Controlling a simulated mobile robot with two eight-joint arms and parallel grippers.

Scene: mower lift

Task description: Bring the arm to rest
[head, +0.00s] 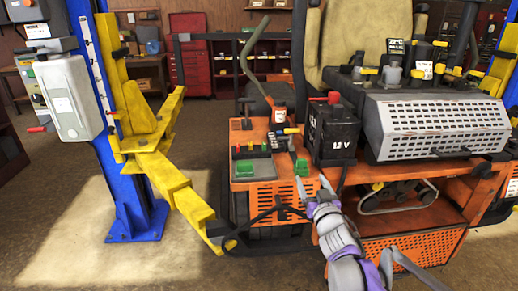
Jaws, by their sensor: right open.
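My right arm, grey and purple, comes up from the bottom of the head view. My right gripper (313,186) is open, its fingers apart, in front of the orange mower body (268,193). Nothing shows between the fingers. It is just below and right of a small green part (302,168) on the mower's control deck; I cannot tell whether they touch. My left gripper is not in view.
A black 12 V battery (331,131) and a grey perforated cover (435,125) sit on the mower. A blue lift post (137,205) with a yellow lift arm (172,188) stands at the left. A red tool cabinet (190,60) is behind. Open floor lies at lower left.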

